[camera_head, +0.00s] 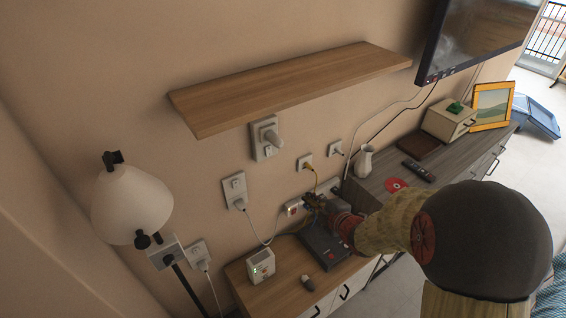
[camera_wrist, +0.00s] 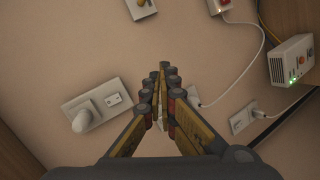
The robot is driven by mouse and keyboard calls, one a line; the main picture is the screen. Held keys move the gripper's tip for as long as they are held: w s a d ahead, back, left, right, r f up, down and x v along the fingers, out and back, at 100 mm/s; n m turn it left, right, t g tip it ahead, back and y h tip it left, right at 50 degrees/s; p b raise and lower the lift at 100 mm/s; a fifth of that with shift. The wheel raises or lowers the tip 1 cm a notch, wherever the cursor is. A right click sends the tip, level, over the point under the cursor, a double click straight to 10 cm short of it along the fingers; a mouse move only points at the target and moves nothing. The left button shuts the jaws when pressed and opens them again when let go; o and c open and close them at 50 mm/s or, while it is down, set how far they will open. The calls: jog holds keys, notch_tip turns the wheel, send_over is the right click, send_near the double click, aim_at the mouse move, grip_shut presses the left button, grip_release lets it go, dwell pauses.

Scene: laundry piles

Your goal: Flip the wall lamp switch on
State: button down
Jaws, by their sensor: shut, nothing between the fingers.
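My gripper (camera_head: 318,202) is at the end of my outstretched arm, near the wall above the dark device on the cabinet. In the wrist view my gripper (camera_wrist: 162,70) points at the wall, its fingers together and empty. A white wall plate (camera_head: 236,191) with a plugged cable lies left of my gripper; in the wrist view it is mostly hidden behind the fingers. A larger plate (camera_head: 259,148) with a bulky plug is higher up; it also shows in the wrist view (camera_wrist: 88,104). A white strip with a red part (camera_head: 293,207) is beside my gripper. I cannot tell which fitting is the lamp switch.
A white-shaded lamp (camera_head: 131,205) stands at left before more wall plates. A wooden shelf (camera_head: 290,88) juts out above. A white device with green lights (camera_head: 261,265) sits on the low cabinet (camera_head: 290,285). Cables hang along the wall. A vase (camera_head: 364,161) stands at right.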

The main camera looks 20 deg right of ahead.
aim_at(270, 156)
jog(key=w+a+r+n+t+y, duration=0.1)
jog(key=a+r+n, duration=0.3)
jog(key=r, duration=0.4)
jog(key=shift+n+t+y, duration=0.7)
jog(key=shift+t+y, duration=0.2)
jog(key=shift+w, duration=0.15)
jog(key=x, duration=1.3)
jog(key=shift+w+a, duration=0.2)
jog(key=shift+w, duration=0.2)
jog(key=shift+f+b, duration=0.1)
jog(key=shift+b, duration=0.2)
